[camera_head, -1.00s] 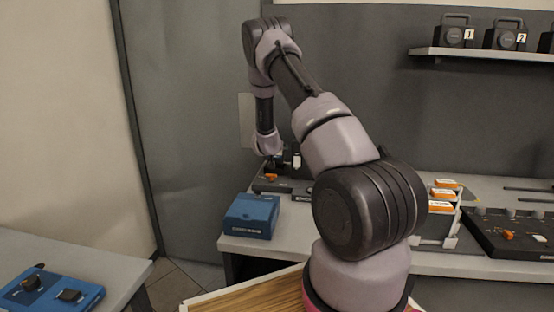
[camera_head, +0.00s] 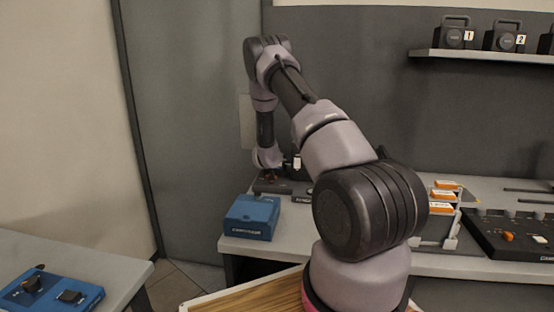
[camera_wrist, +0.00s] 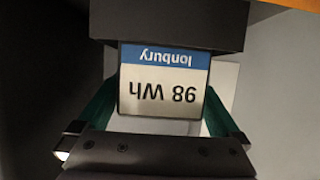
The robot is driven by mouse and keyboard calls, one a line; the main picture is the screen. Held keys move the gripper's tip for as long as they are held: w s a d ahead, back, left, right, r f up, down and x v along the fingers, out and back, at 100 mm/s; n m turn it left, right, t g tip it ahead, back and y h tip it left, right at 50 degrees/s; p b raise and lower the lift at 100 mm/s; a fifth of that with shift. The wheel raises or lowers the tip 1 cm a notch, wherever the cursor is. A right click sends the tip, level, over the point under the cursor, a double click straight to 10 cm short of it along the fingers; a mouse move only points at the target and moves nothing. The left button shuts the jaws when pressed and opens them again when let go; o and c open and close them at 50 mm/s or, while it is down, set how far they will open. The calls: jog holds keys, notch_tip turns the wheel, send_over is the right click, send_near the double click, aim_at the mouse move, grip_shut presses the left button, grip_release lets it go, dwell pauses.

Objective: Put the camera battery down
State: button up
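The camera battery (camera_wrist: 163,98) fills the middle of the wrist view, with a blue band and a pale label reading "98 Wh", upside down in the picture. My gripper (camera_wrist: 163,88) has its green fingers against the battery's two sides and is shut on it. A dark block (camera_wrist: 168,25) lies just beyond the battery; whether they touch cannot be told. In the head view my gripper (camera_head: 268,174) is low over the back left of the long bench, near dark equipment (camera_head: 298,190). The battery cannot be made out clearly there.
A blue box (camera_head: 251,217) stands at the bench's left front corner. Orange-and-white packs (camera_head: 442,196) and a black control panel (camera_head: 510,236) are to the right. A shelf (camera_head: 480,54) holds numbered black units. A side table at left carries a blue device (camera_head: 50,292).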

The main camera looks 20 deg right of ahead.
jog(key=shift+r, duration=0.1)
jog(key=v, duration=1.2)
jog(key=s+a+r+g+y, duration=0.1)
jog(key=s+a+r+y, duration=0.4)
jog(key=r, duration=0.6)
jog(key=s+a+r+y, duration=0.2)
jog(key=s+a+r, duration=0.4)
jog(key=r, duration=0.6)
jog(key=s+a+r+n+g+y, duration=0.1)
jog(key=s+r, duration=0.1)
jog(key=s, duration=0.7)
jog(key=s+a+r+g, duration=0.1)
jog(key=s+a+r, duration=0.1)
jog(key=s, duration=0.8)
jog(key=s+a+r+n+g+y, duration=0.1)
jog(key=s+r, duration=0.2)
jog(key=s, duration=0.7)
jog(key=shift+a+r+n+y, duration=0.3)
jog(key=shift+c, duration=0.3)
